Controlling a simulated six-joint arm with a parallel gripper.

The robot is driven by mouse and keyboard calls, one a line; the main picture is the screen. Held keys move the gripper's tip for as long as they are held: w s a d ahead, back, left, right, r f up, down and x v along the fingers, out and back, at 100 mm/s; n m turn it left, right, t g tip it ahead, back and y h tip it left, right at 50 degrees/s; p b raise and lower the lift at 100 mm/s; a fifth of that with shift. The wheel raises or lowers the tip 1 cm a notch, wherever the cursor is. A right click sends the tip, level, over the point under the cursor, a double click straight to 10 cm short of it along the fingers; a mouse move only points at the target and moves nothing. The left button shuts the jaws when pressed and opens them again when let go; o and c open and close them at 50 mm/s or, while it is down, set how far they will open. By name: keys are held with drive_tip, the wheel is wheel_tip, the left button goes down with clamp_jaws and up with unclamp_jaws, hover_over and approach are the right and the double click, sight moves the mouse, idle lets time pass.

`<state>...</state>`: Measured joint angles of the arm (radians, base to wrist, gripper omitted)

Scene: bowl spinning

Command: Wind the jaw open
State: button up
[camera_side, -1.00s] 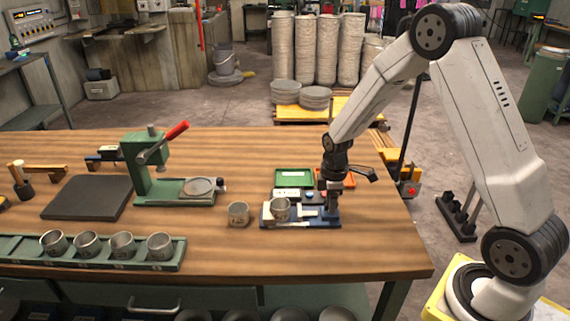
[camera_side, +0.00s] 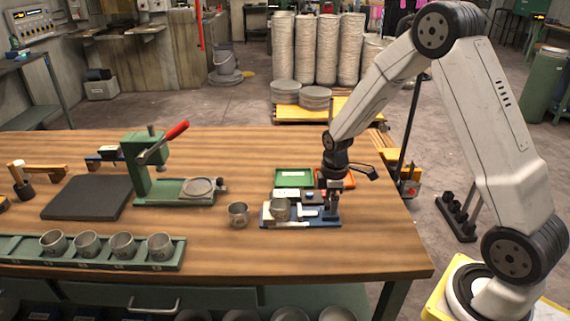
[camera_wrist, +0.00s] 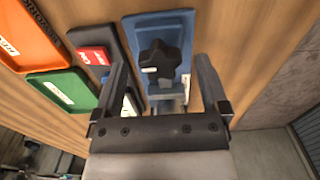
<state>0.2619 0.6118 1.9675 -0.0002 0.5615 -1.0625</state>
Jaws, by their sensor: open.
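The blue vise-like fixture (camera_side: 268,223) sits near the right end of the wooden bench, with a grey metal cup (camera_side: 280,210) at its left part by the jaw (camera_side: 305,212). In the wrist view, a black star-shaped knob (camera_wrist: 160,60) stands at the end of the blue base (camera_wrist: 185,25). My gripper (camera_side: 333,208) points down at the right end of the fixture. In the wrist view my gripper (camera_wrist: 160,85) is open, with one finger on each side of the knob, and no contact with it is clear. The cup is hidden in the wrist view.
A second cup (camera_side: 238,214) stands just left of the fixture. Green (camera_side: 294,178) and orange (camera_side: 348,180) trays lie behind it. A green press (camera_side: 143,170) with a red handle and a rack (camera_side: 95,254) of several cups are further left.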

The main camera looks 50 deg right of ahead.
drive_tip(key=shift+r, duration=3.65)
drive_tip(key=shift+s+a+r, duration=0.1)
drive_tip(key=shift+s+a, duration=0.2)
drive_tip(key=shift+a, duration=0.1)
drive_tip(key=s+a+m+t, duration=0.2)
drive_tip(key=s+a+m, duration=0.7)
drive_tip(key=s+a, duration=0.1)
drive_tip(key=shift+s+r+t, duration=0.3)
drive_tip(key=shift+s+r, duration=0.05)
drive_tip(key=shift+s, duration=0.25)
